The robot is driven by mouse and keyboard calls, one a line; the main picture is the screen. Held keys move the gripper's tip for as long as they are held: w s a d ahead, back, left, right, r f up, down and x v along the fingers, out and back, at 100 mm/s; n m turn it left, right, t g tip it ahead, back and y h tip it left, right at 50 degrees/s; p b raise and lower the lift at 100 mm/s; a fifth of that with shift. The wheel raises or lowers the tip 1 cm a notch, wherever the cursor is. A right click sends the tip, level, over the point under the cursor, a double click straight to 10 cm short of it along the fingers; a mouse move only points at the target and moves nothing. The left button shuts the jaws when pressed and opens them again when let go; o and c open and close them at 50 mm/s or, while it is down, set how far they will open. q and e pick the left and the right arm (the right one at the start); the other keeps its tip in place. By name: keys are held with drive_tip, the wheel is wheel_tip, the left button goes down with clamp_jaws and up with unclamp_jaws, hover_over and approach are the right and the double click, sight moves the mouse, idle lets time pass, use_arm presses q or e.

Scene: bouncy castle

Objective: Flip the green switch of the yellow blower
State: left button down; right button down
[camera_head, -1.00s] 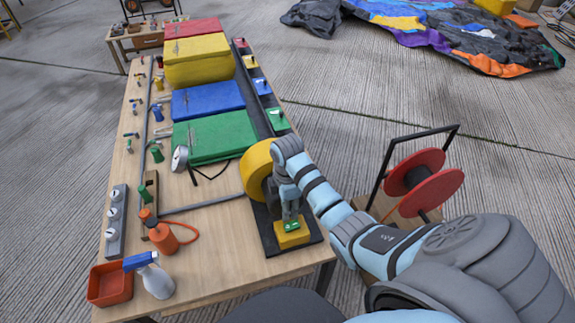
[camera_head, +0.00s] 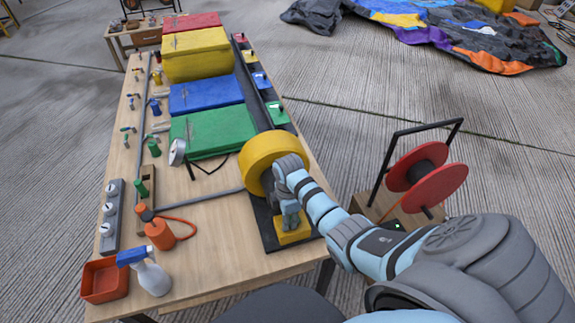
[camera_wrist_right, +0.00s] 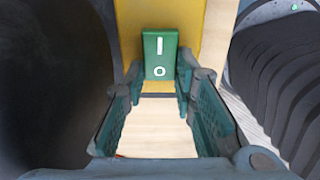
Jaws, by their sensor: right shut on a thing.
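The yellow blower (camera_head: 262,158) stands at the near right edge of the workbench, with its round housing on a dark base plate. Its yellow switch box (camera_head: 294,233) is on the near end of that plate. My right gripper (camera_head: 290,220) reaches down onto this box and hides the switch from the head view. In the right wrist view the green switch (camera_wrist_right: 160,54), marked I above O, sits between the fingertips of my right gripper (camera_wrist_right: 159,80). The gripper is shut on the switch. I cannot tell which way the switch is tilted. My left gripper is out of view.
A red hose reel (camera_head: 428,182) stands right of my arm. Green, blue and yellow boxes stand farther back. The near bench middle is clear.

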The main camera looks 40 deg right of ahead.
drive_tip(key=shift+s+d+r+y+p, duration=0.15)
drive_tip(key=shift+r+y+p, duration=0.15)
drive_tip(key=shift+p, duration=0.15)
drive_tip(key=shift+d+t+y, duration=0.1)
drive_tip(key=shift+t+y, duration=0.2)
drive_tip(key=shift+y, duration=0.3)
drive_tip(key=shift+d+f+t+y, duration=0.25)
drive_tip(key=shift+f+t+y, duration=0.05)
drive_tip(key=shift+y, duration=0.5)
drive_tip(key=shift+r, duration=0.15)
drive_tip(key=c, duration=1.6)
unclamp_jaws()
drive_tip(key=shift+r, duration=0.1)
drive_tip(key=v, duration=1.2)
drive_tip(key=shift+s+d, duration=0.1)
drive_tip(key=shift+s, duration=0.05)
